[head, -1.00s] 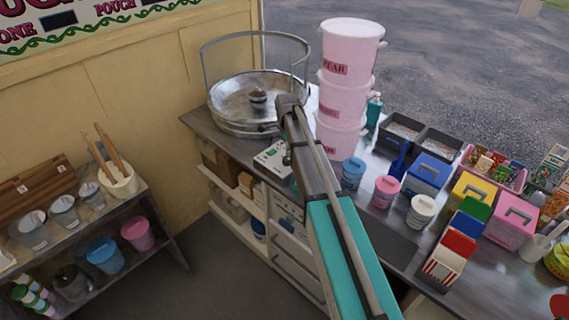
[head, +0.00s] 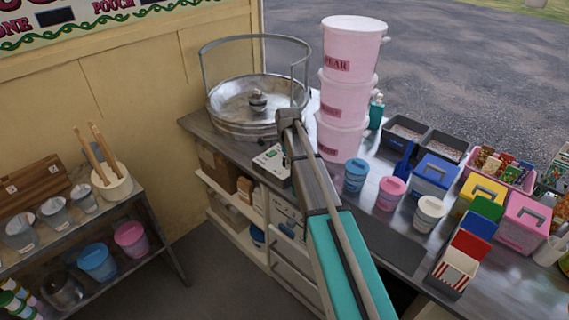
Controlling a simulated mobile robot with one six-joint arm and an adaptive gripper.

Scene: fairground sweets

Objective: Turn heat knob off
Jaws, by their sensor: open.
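The candy floss machine (head: 225,119), a round metal pan with a spinner head (head: 257,99) and a guard hoop, stands at the counter's far left end. A white control box (head: 268,163) with green markings sits on the counter in front of it, partly covered by my arm. I cannot make out the heat knob or its setting. My arm reaches up over the counter, its visible end beside the pan's right front edge in the picture. My gripper does not show; the arm hides what lies behind and below it.
Stacked pink tubs (head: 345,95) stand close to the right of my arm. Small lidded pots (head: 355,175), coloured boxes and dark trays (head: 405,136) crowd the counter further right. A side shelf (head: 150,225) with tins and buckets is at left, with open floor between.

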